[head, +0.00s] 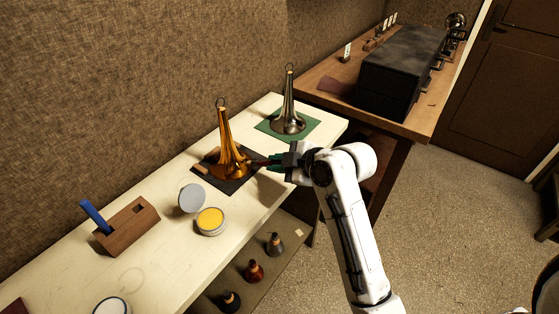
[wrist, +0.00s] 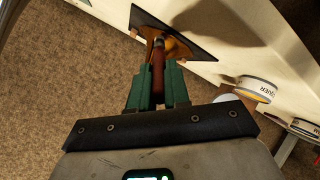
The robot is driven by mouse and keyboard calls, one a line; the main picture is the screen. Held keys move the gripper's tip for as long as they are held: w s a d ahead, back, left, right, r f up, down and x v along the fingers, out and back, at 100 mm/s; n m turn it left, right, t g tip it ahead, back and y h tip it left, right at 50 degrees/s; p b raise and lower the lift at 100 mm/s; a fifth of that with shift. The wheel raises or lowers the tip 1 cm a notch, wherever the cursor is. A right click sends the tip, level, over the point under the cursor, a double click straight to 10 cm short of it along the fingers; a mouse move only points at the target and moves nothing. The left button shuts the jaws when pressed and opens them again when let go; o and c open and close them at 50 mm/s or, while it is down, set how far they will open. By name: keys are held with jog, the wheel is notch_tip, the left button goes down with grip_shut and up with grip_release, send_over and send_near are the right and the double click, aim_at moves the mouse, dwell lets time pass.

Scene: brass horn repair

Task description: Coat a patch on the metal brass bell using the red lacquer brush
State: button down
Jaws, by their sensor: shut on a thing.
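The golden brass bell (head: 227,148) stands upright, wide end down, on a dark mat (head: 236,184) on the bench. It also shows in part in the wrist view (wrist: 179,45). My gripper (head: 275,163) is to its right, level with its lower flare. Its green fingers (wrist: 157,88) are shut on the red lacquer brush (wrist: 157,72), whose reddish handle points at the bell. In the head view a little of the brush (head: 260,162) shows between fingers and bell. The bristles are hard to make out, so I cannot tell whether they touch the metal.
A silver bell (head: 288,120) stands on a green mat (head: 268,126) behind. An open tin of yellow stuff (head: 210,220), its lid (head: 192,198) and a wooden block with a blue handle (head: 128,226) are on the bench (head: 160,265). Several bottles stand on a lower shelf.

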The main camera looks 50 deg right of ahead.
jog(key=shift+s+a+p, duration=0.1)
jog(key=shift+a+p, duration=0.45)
jog(key=shift+a, duration=2.2)
jog(key=shift+d, duration=3.2)
jog(key=shift+r, duration=0.1)
jog(key=s+r+p, duration=0.2)
jog(key=r+p, duration=0.1)
jog(key=shift+p+v, duration=0.75)
jog(key=shift+v, duration=0.3)
jog(key=shift+r, duration=0.3)
